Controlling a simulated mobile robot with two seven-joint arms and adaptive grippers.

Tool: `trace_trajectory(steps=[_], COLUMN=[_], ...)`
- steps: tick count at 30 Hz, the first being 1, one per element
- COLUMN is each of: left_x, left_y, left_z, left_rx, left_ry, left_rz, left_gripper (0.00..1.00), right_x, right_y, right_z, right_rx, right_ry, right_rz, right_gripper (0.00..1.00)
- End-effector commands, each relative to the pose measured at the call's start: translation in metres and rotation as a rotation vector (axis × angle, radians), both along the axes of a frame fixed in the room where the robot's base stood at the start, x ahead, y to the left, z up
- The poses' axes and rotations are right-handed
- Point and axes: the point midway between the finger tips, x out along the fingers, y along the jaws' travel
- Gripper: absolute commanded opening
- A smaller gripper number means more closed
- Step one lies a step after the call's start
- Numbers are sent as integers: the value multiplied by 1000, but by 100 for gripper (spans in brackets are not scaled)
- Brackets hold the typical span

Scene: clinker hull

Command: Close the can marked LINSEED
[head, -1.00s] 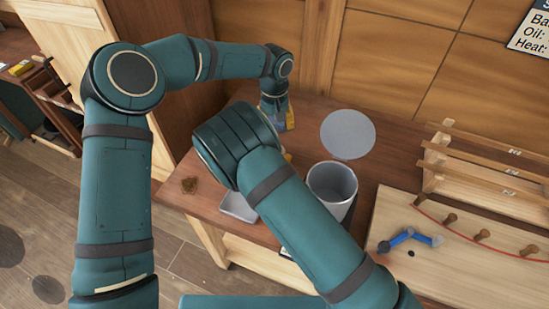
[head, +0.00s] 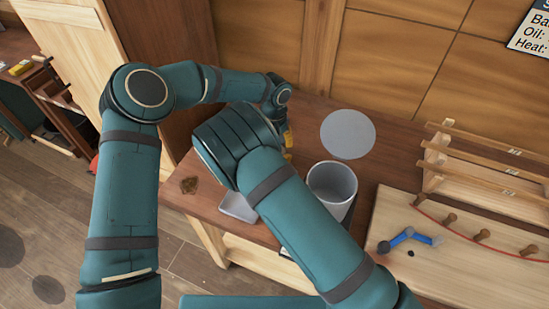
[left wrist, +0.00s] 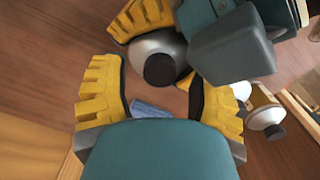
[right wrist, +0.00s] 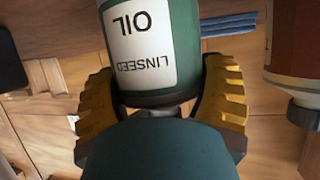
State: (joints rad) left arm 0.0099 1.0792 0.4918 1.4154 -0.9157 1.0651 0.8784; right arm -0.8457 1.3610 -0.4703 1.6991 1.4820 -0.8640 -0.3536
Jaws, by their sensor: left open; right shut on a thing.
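The LINSEED can (right wrist: 150,50) fills the top of the right wrist view, green with a white label that reads upside down. My right gripper (right wrist: 160,105) is shut on it, one yellow finger on each side. In the left wrist view the can's grey domed top (left wrist: 142,45) shows with a round black piece (left wrist: 160,68) in its middle; I cannot tell whether it is a cap or an opening. My left gripper (left wrist: 162,105) is open and empty just beside the can. In the head view my right forearm hides the can and most of both grippers.
Another container (left wrist: 260,105) stands close on the right in the left wrist view. A blue folded cloth (right wrist: 228,25) lies behind the can. On the bench are a grey bin (head: 332,185), a grey disc (head: 348,134), a shallow tray (head: 238,207) and a wooden rack (head: 490,165).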

Motion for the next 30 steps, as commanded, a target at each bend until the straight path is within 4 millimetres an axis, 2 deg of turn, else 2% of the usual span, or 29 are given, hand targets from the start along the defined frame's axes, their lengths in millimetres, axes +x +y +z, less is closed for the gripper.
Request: trace_trajectory(steps=[10,11,15,16,26,30], left_x=[0,0,0,0,0,0], left_y=[0,0,0,0,0,0], left_z=[-3,-3,-3,-3,-3,-3], left_rx=[0,0,0,0,0,0], left_ry=[0,0,0,0,0,0], left_rz=[0,0,0,0,-14,-144], left_gripper=[61,56,7,0,0,0], right_x=[0,0,0,0,0,0], right_y=[0,0,0,0,0,0], right_z=[0,0,0,0,0,0], right_rx=[-1,-1,-1,-1,-1,-1], right_ry=[-1,-1,-1,-1,-1,-1], right_rz=[0,0,0,0,0,0], right_gripper=[0,0,0,0,0,0])
